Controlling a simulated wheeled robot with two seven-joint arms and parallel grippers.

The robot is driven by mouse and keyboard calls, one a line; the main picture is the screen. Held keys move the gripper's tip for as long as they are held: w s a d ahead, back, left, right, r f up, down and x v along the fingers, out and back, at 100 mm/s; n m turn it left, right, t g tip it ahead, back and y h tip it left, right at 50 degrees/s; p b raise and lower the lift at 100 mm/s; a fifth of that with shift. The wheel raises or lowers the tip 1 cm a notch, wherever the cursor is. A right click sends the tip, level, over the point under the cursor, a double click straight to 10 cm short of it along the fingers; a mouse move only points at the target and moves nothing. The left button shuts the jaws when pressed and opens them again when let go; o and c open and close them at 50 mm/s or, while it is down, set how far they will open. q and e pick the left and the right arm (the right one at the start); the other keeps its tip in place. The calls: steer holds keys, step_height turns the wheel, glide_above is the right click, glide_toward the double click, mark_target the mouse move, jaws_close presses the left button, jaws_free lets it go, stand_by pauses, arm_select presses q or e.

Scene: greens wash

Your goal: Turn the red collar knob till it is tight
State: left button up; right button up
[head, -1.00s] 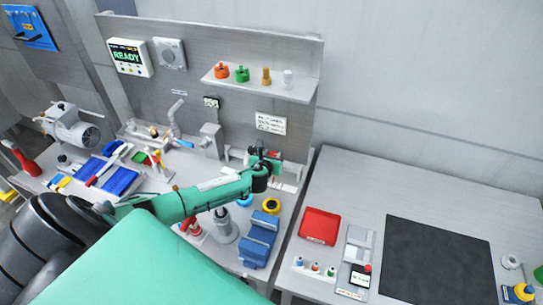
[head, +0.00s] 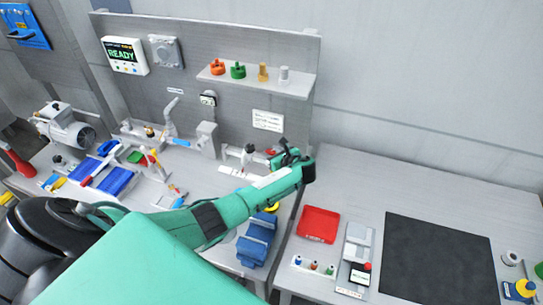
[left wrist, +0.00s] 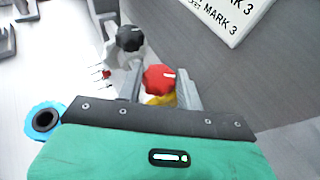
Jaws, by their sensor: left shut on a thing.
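The red collar knob (left wrist: 158,78) with a white mark on it sits between the two grey fingers of my left gripper (left wrist: 160,88) in the left wrist view. The gripper is shut on it. Something yellow shows just below the knob, partly hidden by the gripper body. In the head view my left gripper (head: 284,158) reaches in from the right side of the fixture, and a small red part of the knob (head: 270,152) shows at its tips. My right gripper is not in view.
A black knob (left wrist: 130,38) stands close to the left finger, and a blue ring (left wrist: 43,120) lies further left. A MARK 3 card (left wrist: 228,14) is on the back panel. A red tray (head: 319,224) and dark mat (head: 438,258) lie on the right table.

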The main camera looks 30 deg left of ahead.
arm_select(q)
steer(key=shift+w+n+g+y+b, duration=0.15)
steer(key=shift+n+g+y+b, duration=0.1)
steer(key=shift+n+g+b, duration=0.55)
steer(key=shift+w+n+g+y+b, duration=0.2)
steer(key=shift+n+g+b, duration=0.3)
steer(key=shift+n+g, duration=0.5)
steer(key=shift+s, duration=0.1)
steer(key=shift+r, duration=0.1)
steer(key=o, duration=1)
steer(key=shift+b+v, duration=1.95)
steer(key=shift+v, duration=4.95)
